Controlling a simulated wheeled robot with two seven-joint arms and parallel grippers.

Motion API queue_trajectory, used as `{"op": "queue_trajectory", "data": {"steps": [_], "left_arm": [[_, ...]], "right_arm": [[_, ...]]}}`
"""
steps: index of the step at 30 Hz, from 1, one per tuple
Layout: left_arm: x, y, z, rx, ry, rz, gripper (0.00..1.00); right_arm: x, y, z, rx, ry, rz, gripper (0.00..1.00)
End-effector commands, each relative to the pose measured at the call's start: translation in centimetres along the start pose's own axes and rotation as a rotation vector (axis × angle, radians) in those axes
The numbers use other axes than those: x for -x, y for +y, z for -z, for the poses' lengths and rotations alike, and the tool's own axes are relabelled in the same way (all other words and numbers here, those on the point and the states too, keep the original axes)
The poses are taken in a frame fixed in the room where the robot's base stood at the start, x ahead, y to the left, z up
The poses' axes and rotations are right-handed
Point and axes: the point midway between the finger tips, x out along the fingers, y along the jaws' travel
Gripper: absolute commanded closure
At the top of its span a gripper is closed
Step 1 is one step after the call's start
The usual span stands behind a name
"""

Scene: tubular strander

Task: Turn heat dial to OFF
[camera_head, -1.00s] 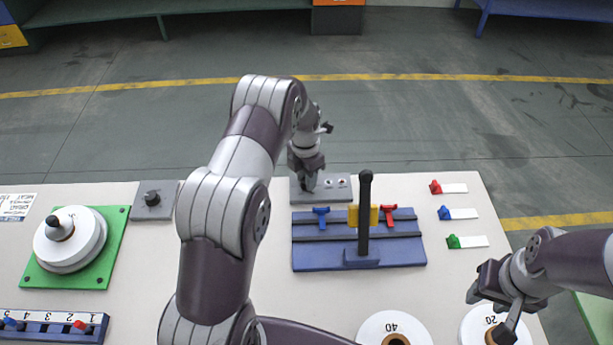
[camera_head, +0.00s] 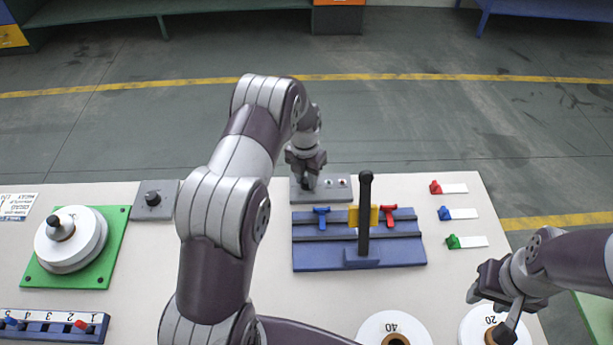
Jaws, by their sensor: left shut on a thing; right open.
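A flat grey panel (camera_head: 335,194) stands at the back middle of the table, with two small round marks on its right part. My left gripper (camera_head: 308,182) points down at the left part of this panel and is shut on a small dark knob there. The gripper hides most of that knob, so its pointer and any label cannot be read. Another grey plate with a black knob (camera_head: 153,198) sits further left; nothing touches it. My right gripper (camera_head: 488,308) is open at the lower right, over the white disc marked 20 (camera_head: 476,326).
A blue fixture (camera_head: 330,257) with an upright black lever (camera_head: 365,215) stands just in front of the grey panel. A green base (camera_head: 120,225) with white discs is at left. Red, blue and green sliders (camera_head: 453,241) line the right. Another white disc (camera_head: 370,325) lies in front.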

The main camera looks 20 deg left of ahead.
Motion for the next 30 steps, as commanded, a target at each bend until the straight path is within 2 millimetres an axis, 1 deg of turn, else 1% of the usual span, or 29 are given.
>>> {"op": "queue_trajectory", "data": {"steps": [5, 6, 7, 8, 16, 19, 20, 23, 27, 30], "left_arm": [[0.2, 0.1, -0.2, 0.001, -0.008, -0.002, 1.00], [0.2, 0.1, -0.2, 0.001, -0.008, -0.002, 0.59], [0.2, 0.1, -0.2, 0.001, -0.008, -0.002, 0.50], [0.2, 0.1, -0.2, 0.000, -0.007, -0.002, 0.44], [0.1, 0.0, -0.1, 0.000, -0.003, -0.001, 0.44], [1.0, 0.1, -0.2, 0.000, -0.006, -0.002, 0.44], [1.5, 0.1, -0.2, 0.000, -0.006, -0.002, 0.44], [3.9, 0.1, -0.2, 0.000, -0.009, -0.002, 0.44], [7.8, 0.1, -0.2, 0.000, -0.009, -0.002, 0.44], [10.2, 0.1, -0.1, 0.000, -0.008, -0.002, 0.44]], "right_arm": [[0.0, 0.0, 0.0, 0.000, 0.000, 0.000, 0.59], [0.0, 0.0, 0.0, 0.000, 0.000, 0.000, 0.59], [0.0, 0.0, 0.0, 0.000, 0.000, 0.000, 0.59], [0.0, 0.0, 0.0, 0.000, 0.000, 0.000, 0.59], [0.0, 0.0, 0.0, 0.000, 0.000, 0.000, 0.59], [-0.3, 0.0, 0.0, 0.000, 0.000, 0.000, 0.59], [-0.4, 0.0, -0.1, 0.000, 0.000, 0.000, 0.59], [-1.0, 0.0, -0.1, 0.000, 0.000, 0.000, 0.59], [-1.6, 0.0, -0.2, 0.000, 0.000, 0.000, 0.59], [-1.9, 0.0, -0.2, 0.000, 0.000, 0.000, 0.59]]}}
